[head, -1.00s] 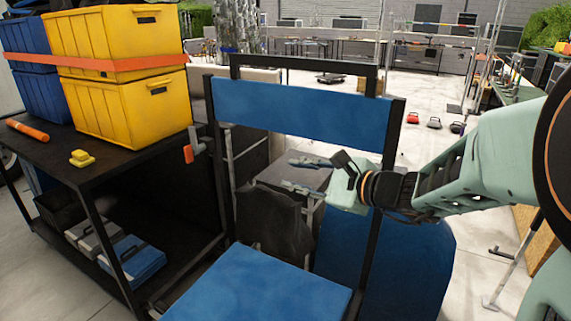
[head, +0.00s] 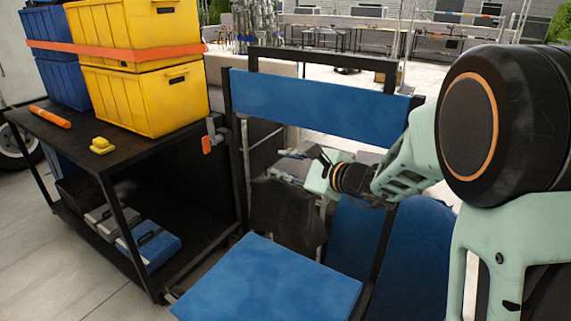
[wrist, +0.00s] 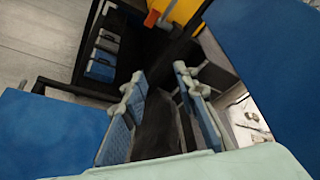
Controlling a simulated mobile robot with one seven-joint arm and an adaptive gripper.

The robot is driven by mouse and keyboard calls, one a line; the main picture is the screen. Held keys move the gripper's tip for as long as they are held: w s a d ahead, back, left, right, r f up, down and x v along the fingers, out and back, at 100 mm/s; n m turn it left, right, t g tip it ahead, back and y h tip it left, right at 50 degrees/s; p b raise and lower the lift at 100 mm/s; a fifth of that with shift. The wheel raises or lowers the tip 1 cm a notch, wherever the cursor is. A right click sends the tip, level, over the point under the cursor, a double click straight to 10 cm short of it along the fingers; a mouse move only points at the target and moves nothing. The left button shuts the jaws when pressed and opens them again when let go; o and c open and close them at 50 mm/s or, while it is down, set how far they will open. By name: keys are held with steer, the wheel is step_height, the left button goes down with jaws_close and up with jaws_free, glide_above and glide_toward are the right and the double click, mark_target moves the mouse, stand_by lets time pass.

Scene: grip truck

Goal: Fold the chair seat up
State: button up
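The folding chair has a blue seat (head: 268,284), lying flat and low, and a blue backrest (head: 315,104) on a black frame. In the wrist view the seat (wrist: 45,132) fills the lower left and the backrest (wrist: 272,48) the upper right. My gripper (head: 292,165) is in the gap between backrest and seat, above the seat and near the frame's right upright. Its two fingers also show in the wrist view (wrist: 159,75), spread apart with nothing between them. It appears clear of the seat. The seat's underside is hidden.
A black cart (head: 130,172) stands close on the left, carrying yellow crates (head: 145,100) and blue crates. An orange-handled clamp (head: 211,140) sits at its right edge. Dark and grey items stand behind the chair. A blue panel (head: 415,250) is at the right. Open floor lies left.

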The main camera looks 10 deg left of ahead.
jaws_close()
steer(key=c, duration=0.6)
jaws_free()
steer(key=o, duration=0.7)
steer(key=v, duration=1.2)
